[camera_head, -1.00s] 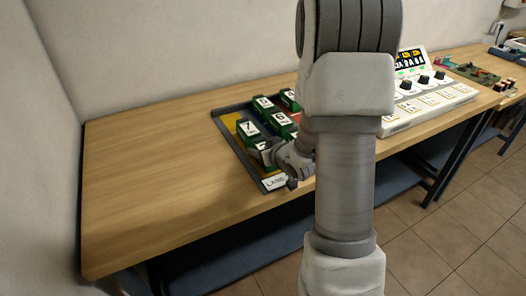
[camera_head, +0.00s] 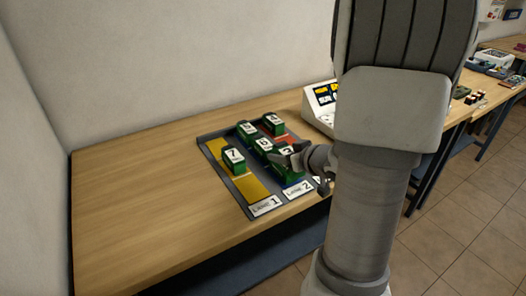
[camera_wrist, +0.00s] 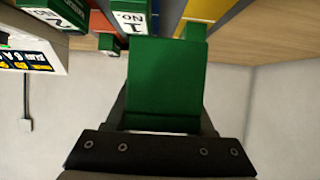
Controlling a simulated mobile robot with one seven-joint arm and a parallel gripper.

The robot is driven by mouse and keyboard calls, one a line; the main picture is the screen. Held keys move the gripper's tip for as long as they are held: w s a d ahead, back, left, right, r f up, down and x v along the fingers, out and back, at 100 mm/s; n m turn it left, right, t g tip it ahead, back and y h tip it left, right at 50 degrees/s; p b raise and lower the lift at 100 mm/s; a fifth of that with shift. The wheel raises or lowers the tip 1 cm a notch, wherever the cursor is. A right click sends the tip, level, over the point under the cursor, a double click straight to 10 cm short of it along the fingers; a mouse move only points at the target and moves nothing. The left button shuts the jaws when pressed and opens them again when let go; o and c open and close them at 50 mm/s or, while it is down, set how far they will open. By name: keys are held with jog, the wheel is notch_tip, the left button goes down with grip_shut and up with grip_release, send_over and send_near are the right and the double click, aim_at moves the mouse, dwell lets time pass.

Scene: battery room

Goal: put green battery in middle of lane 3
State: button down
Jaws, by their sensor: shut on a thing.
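The lane tray (camera_head: 243,197) lies on the table, with a yellow lane 1 at left, a lane 2 beside it and a reddish lane (camera_head: 287,139) at right. My gripper (camera_head: 290,158) is at the front of the tray, around lane 2 in the picture, partly hidden by my arm. It is shut on a green battery (camera_wrist: 165,75), which fills the jaws in the wrist view and seems to show at the gripper in the head view (camera_head: 286,174). I cannot tell whether it touches the tray. The lane 3 label is mostly hidden by my arm.
A green battery marked 7 (camera_head: 233,159) stands in lane 1. Other green batteries with white tops stand in the middle (camera_head: 263,146), back middle (camera_head: 247,129) and back right (camera_head: 273,121). A white panel (camera_head: 319,105) stands right of the tray. The table's left is clear.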

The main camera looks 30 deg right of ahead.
jog(key=shift+s+d+r, duration=0.3)
jog(key=shift+r, duration=0.05)
jog(key=w+a+r+n+y+p, duration=0.2)
jog(key=w+a+r+p, duration=0.1)
jog(key=a, duration=0.8)
jog(key=w+a+r+n+y+p, duration=0.1)
jog(key=w+a+r+p, duration=0.2)
jog(key=a, duration=0.8)
jog(key=shift+w+a+f+m+h+b, duration=0.15)
jog(key=shift+w+f+m+h, duration=0.35)
jog(key=shift+f, duration=1.4)
jog(key=shift+w+d+f+m+h+b, duration=0.15)
jog(key=shift+w+f+m+h, duration=0.4)
jog(key=shift+f, duration=1.3)
jog(key=shift+w+a+f+m+h+b, duration=0.2)
jog(key=shift+f+m+h, duration=0.45)
jog(key=shift+f, duration=1.25)
jog(key=shift+w, duration=0.1)
